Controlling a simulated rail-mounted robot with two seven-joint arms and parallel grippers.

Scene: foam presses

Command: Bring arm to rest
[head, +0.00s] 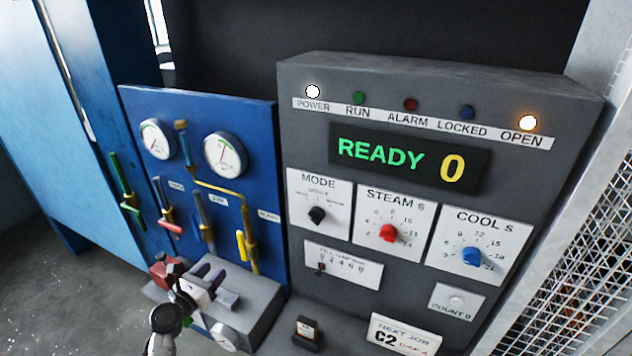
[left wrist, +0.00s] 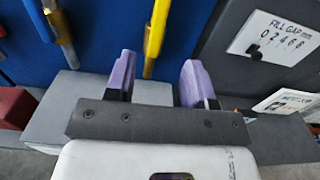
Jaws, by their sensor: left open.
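My left gripper (head: 208,280) is in the lower left of the head view, low in front of the blue valve panel (head: 255,120) and over a grey ledge (head: 262,300). In the left wrist view its two purple fingers (left wrist: 157,78) stand well apart with nothing between them. A yellow lever (left wrist: 155,38) is beyond the fingers there; I cannot tell how close it is. My right gripper is in neither view.
The grey control box (head: 410,190) shows READY 0, with POWER and OPEN lamps lit. Its MODE (head: 317,215), STEAM (head: 388,232) and COOL (head: 472,257) knobs face me. Several levers hang on the blue panel. A mesh guard (head: 585,270) bounds the right.

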